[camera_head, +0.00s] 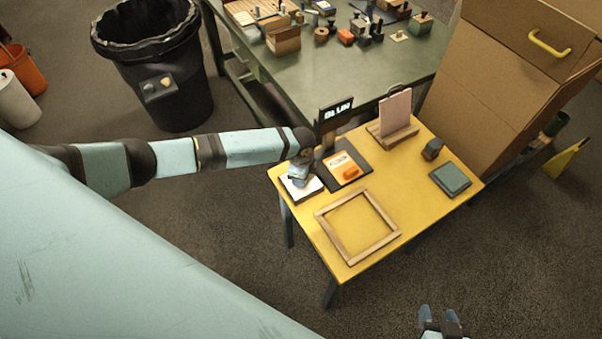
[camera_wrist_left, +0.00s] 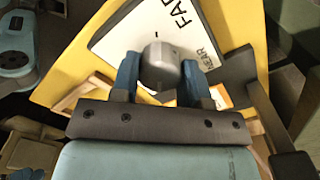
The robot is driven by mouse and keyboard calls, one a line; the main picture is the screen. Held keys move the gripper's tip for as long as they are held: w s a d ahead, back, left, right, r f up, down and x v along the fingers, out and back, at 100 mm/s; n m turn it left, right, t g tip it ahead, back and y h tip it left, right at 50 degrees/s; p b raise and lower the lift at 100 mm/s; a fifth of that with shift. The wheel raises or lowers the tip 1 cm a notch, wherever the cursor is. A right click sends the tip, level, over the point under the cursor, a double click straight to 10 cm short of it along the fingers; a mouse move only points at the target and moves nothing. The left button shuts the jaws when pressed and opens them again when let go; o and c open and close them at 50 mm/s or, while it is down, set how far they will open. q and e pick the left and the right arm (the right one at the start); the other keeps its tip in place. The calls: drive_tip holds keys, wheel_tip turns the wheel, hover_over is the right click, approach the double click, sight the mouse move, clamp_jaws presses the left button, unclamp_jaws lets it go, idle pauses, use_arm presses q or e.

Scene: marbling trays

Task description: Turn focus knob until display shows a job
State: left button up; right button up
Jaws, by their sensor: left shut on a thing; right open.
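The grey focus knob (camera_wrist_left: 163,64) sits on a white plate (camera_wrist_left: 116,42) lettered "FAR" and, partly hidden, what seems to be "NEAR". My left gripper (camera_wrist_left: 160,70) is shut on the knob, one blue finger on each side. In the head view the white plate (camera_head: 293,192) lies at the yellow table's left corner, with my left gripper (camera_head: 300,172) over it hiding the knob. The small dark display (camera_head: 338,110) stands behind the table's left side; its light letters seem to read "BLUR". My right gripper (camera_head: 440,322) is open and empty at the bottom edge, off the table.
A cluttered green bench (camera_head: 283,85) stands behind.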

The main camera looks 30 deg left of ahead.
use_arm(q)
drive_tip(key=m, duration=0.4)
drive_tip(key=shift+m, duration=0.3)
drive_tip(key=m, duration=0.5)
drive_tip(key=shift+d, duration=0.1)
idle(0.4)
drive_tip(key=o, duration=0.9)
wheel_tip(320, 180, up, 14)
drive_tip(key=shift+f+b, duration=0.1)
drive_tip(key=shift+b, duration=0.4)
